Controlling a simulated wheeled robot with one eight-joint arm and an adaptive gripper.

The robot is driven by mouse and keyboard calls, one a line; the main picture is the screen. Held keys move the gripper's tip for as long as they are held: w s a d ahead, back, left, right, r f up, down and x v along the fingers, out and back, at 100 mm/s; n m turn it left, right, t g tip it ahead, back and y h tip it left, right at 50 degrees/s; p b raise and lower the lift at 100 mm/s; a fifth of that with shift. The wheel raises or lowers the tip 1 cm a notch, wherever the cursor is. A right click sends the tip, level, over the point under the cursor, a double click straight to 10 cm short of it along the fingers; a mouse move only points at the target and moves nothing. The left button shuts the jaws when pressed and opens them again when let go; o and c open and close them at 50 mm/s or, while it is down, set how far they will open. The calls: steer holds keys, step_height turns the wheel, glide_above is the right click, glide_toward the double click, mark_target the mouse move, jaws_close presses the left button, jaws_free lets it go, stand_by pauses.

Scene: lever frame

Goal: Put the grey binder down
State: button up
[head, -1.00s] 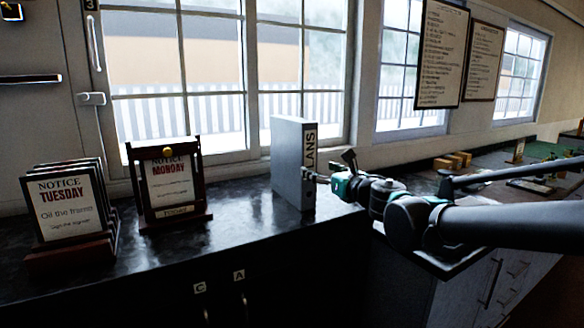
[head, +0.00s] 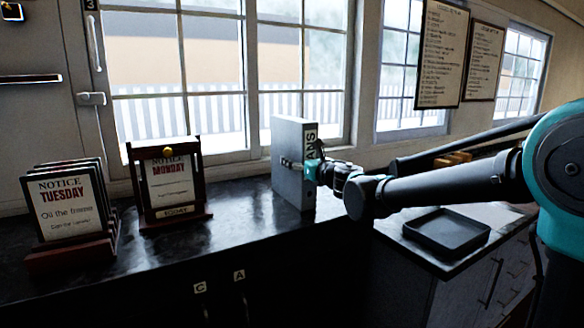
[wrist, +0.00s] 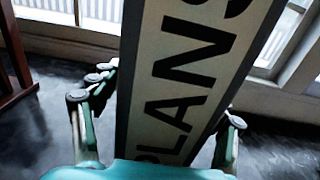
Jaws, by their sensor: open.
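The grey binder (head: 288,175) stands upright on the dark counter (head: 245,222), in front of the window. Its spine, lettered PLANS, faces right in the head view. My gripper (head: 303,167) is at the spine at about mid height, with one finger along the binder's near side. In the wrist view the spine (wrist: 185,75) fills the middle. My open gripper (wrist: 158,110) has a finger on either side of it, with a visible gap on the left. Whether the right finger touches is unclear. The far finger is hidden in the head view.
A dark framed MONDAY notice (head: 170,185) stands left of the binder. A rack with the TUESDAY notice (head: 68,210) is farther left. A shallow black tray (head: 447,232) lies on the right-hand counter. Bare counter lies between the MONDAY notice and the binder.

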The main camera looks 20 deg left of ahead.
steer(key=shift+w+a, duration=0.5)
steer(key=shift+a, duration=0.05)
steer(key=c, duration=1.7)
steer(key=shift+r, duration=0.15)
